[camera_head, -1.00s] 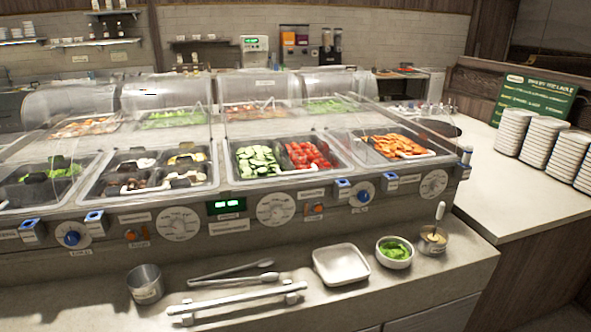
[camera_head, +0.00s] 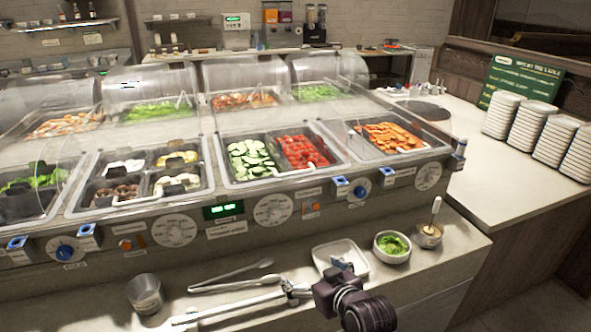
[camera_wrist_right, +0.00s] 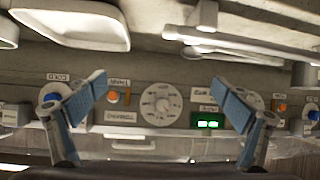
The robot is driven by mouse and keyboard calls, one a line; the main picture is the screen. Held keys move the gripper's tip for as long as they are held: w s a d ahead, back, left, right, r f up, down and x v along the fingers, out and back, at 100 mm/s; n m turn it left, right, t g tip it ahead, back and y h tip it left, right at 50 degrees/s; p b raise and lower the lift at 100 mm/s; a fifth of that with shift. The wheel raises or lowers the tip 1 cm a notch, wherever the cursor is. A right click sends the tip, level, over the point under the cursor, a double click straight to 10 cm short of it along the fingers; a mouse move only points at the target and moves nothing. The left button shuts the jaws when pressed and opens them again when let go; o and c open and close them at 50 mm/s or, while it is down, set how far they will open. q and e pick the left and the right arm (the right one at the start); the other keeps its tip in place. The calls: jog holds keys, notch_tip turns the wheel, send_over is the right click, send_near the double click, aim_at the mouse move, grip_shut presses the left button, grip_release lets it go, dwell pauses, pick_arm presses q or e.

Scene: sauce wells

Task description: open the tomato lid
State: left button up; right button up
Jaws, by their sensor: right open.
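The tomatoes (camera_head: 303,151) lie in the front well right of the cucumber slices (camera_head: 252,160) in the head view. Clear covering shows around these wells, but I cannot tell its exact lid edges or whether it is closed. My right gripper (camera_head: 341,265) is low at the front, over the counter near the white tray and in front of the panel. In the right wrist view the gripper (camera_wrist_right: 158,78) has its two blue-padded fingers wide apart with nothing between them. A pale handle (camera_wrist_right: 130,144) shows beyond, near the clear edge. My left gripper is not in view.
The front panel carries dials (camera_head: 273,210), a green display (camera_head: 222,211) and blue clips. On the counter are a white tray (camera_head: 326,254), green-filled bowl (camera_head: 392,245), sauce cup (camera_head: 428,237), tongs (camera_head: 235,282), metal cup (camera_head: 145,293) and a front rail. Plate stacks (camera_head: 527,125) stand right.

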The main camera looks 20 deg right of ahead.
jog(key=w+d+r+t, duration=0.1)
jog(key=w+r+t, duration=0.2)
jog(key=w+r, duration=0.5)
jog(key=m+t, duration=0.1)
jog(key=t, duration=0.2)
send_near(296, 174)
jog(key=w, duration=0.4)
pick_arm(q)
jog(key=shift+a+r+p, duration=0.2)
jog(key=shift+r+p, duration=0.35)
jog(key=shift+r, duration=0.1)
pick_arm(e)
jog(key=shift+h, duration=0.4)
jog(key=shift+w+a+r, duration=0.1)
jog(key=shift+w+a, duration=0.1)
jog(key=shift+w, duration=1.45)
jog(key=shift+w+a, duration=0.2)
jog(key=shift+w, duration=1.5)
jog(key=shift+c, duration=0.2)
